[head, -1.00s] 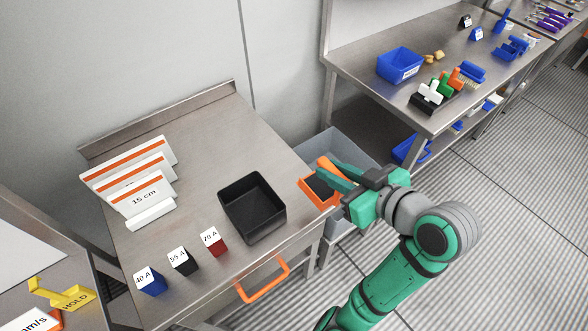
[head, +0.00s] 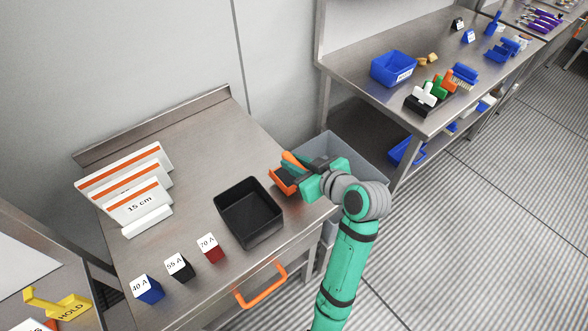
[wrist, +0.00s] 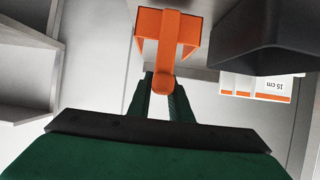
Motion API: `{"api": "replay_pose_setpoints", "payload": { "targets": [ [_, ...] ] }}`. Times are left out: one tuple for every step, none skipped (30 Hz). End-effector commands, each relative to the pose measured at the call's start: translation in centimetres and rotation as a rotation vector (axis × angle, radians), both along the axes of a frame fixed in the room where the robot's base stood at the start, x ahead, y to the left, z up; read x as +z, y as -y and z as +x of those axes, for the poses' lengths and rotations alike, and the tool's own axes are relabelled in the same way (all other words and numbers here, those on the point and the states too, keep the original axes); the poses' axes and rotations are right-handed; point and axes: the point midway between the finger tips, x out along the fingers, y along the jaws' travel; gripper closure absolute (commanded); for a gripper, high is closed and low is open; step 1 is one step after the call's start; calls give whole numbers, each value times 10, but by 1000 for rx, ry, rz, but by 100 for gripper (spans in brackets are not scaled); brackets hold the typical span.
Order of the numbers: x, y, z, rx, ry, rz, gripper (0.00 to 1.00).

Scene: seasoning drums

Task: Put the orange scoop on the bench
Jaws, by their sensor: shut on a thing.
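The orange scoop (head: 281,184) is in my gripper at the right edge of the near steel bench (head: 197,165), just right of the black tray. In the wrist view the scoop (wrist: 168,30) points away from me, with its handle between the two green fingers of my gripper (wrist: 164,95). In the head view my gripper (head: 300,172) partly hides the scoop. I cannot tell whether the scoop touches the bench top.
A black open tray (head: 262,228) stands near the scoop. Red, black and blue labelled blocks (head: 180,268) line the front. White cards (head: 140,203) stand at the left. A grey bin (head: 345,148) is beside the bench. The back of the bench top is clear.

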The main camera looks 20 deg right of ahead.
Motion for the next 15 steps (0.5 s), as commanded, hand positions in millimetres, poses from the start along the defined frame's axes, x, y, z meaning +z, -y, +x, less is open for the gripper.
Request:
{"api": "replay_pose_setpoints", "payload": {
  "targets": [
    [-8, -2, 2, 1, -4, 3, 100],
    [-12, -1, 1, 0, -6, 4, 100],
    [-18, -1, 1, 0, -5, 4, 100],
    [-23, -1, 1, 0, -5, 4, 100],
    [-27, -1, 1, -1, -5, 4, 100],
    [-30, 0, 1, -1, -3, 3, 100],
    [-32, 0, 1, -1, -2, 2, 100],
    [-33, 0, 1, -1, -2, 1, 100],
    [-33, 0, 2, 0, -1, 1, 100],
    [-33, 0, 2, 0, -1, 0, 100],
    [-33, 0, 2, 0, 0, 0, 100],
    [-32, 0, 2, 0, 0, 0, 100],
    [-32, 0, 2, 0, 0, 0, 100],
    [-32, 0, 2, 0, 0, 0, 100],
    [-33, 0, 2, 0, -1, 1, 100]
  ]
}}
